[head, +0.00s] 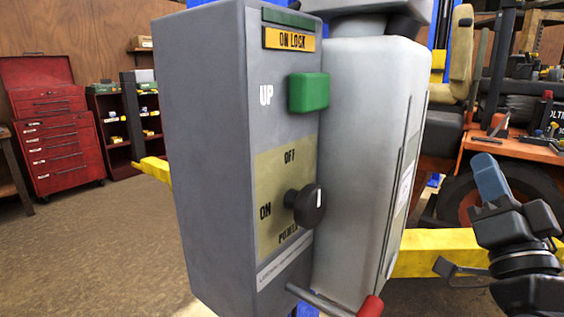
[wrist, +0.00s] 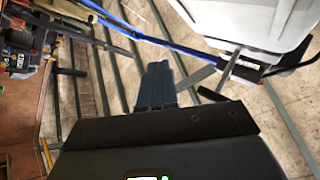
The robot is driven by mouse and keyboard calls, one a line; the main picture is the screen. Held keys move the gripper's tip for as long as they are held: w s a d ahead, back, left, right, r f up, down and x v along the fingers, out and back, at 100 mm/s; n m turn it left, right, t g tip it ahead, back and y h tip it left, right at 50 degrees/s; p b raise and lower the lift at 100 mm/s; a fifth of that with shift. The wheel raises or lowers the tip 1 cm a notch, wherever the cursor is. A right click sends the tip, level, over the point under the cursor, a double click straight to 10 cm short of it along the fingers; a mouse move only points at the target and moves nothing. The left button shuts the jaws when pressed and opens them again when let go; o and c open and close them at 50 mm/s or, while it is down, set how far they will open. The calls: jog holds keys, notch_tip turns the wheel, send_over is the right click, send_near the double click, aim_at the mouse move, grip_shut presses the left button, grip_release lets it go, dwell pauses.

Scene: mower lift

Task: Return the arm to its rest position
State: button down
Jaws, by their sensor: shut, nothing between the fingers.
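My gripper (head: 488,172) is at the right of the head view, with its blue-grey fingers pointing up. The fingers lie together, shut and empty, and also show in the middle of the wrist view (wrist: 157,72). My gripper is apart from the grey control box (head: 212,150), which stands to its left in the head view. The box has a green button (head: 309,92) beside "UP" and a black knob (head: 305,206) between "ON" and "OFF" labels. A lever with a red grip (head: 370,306) sticks out at the bottom.
A yellow lift arm (head: 435,253) runs behind my gripper. The mower (head: 520,130), with an orange body and a dark tyre, is at the right. A red tool cabinet (head: 50,130) and dark shelves (head: 107,130) stand far left. Open floor (head: 90,250) lies at the left.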

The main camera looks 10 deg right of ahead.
jog(key=s+a+f+n+g+y, duration=0.2)
jog(key=s+a+f, duration=0.4)
jog(key=f, duration=0.4)
jog(key=s+a+f+n+g+y, duration=0.2)
jog(key=s+a+f, duration=0.45)
jog(key=f, duration=0.25)
jog(key=s+a+f+n+g+y, duration=0.1)
jog(key=s+f+n+g+y, duration=0.1)
jog(key=s, duration=0.7)
jog(key=s+a+f+n+g+y, duration=0.2)
jog(key=s+f+n+y, duration=0.1)
jog(key=s, duration=0.7)
jog(key=shift+a+f+n+g, duration=0.2)
jog(key=shift+f+n+g, duration=0.1)
jog(key=shift+f+n, duration=0.6)
jog(key=c, duration=1.8)
grip_release()
jog(key=shift+s+r, duration=0.1)
jog(key=shift+r, duration=0.05)
jog(key=shift+c, duration=0.2)
